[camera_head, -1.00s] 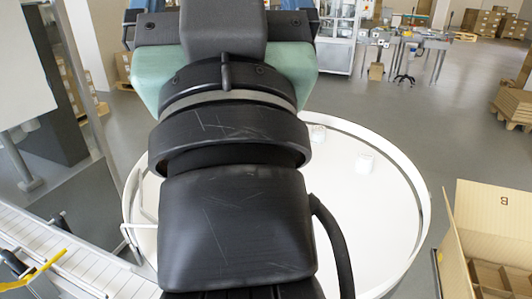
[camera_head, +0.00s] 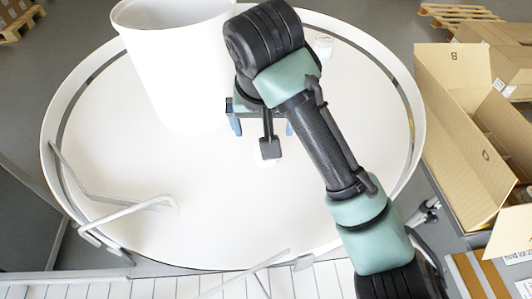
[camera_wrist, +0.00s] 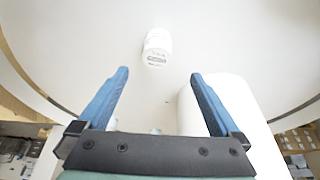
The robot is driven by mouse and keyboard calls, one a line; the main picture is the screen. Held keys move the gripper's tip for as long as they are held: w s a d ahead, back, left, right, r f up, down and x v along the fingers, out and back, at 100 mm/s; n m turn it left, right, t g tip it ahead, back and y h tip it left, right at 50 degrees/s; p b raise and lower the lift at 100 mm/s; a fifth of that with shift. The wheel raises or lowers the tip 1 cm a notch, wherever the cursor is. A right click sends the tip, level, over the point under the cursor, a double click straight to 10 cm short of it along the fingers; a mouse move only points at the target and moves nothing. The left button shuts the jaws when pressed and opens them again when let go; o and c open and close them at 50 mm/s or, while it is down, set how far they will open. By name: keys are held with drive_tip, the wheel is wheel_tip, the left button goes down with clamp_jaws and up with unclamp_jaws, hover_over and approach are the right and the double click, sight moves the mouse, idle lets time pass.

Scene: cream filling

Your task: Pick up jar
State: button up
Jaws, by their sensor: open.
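A small white jar (camera_wrist: 157,47) with a printed label and lid stands on the white round table (camera_head: 110,150), just beyond my fingertips and between their lines in the wrist view. My gripper (camera_wrist: 159,76) has two blue fingers spread wide, with nothing between them. In the head view my gripper (camera_head: 262,127) hangs over the middle of the table, its fingers partly covered by my wrist. The labelled jar is mostly hidden there by my wrist parts. Another small jar (camera_head: 323,45) stands near the table's far rim.
A large white cylinder (camera_head: 175,75) stands on the table close left of my gripper; it fills the right side of the wrist view (camera_wrist: 240,115). A raised rim circles the table. Metal guide rails (camera_head: 125,210) lie at the near left. Open cardboard boxes (camera_head: 465,130) stand at the right.

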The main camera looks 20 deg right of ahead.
sight(258, 159)
drive_tip(key=x, duration=0.3)
drive_tip(key=shift+w+d+f, duration=0.1)
drive_tip(key=shift+d+f, duration=0.1)
drive_tip(key=shift+f, duration=0.15)
drive_tip(key=shift+x, duration=2.75)
drive_tip(key=c, duration=1.5)
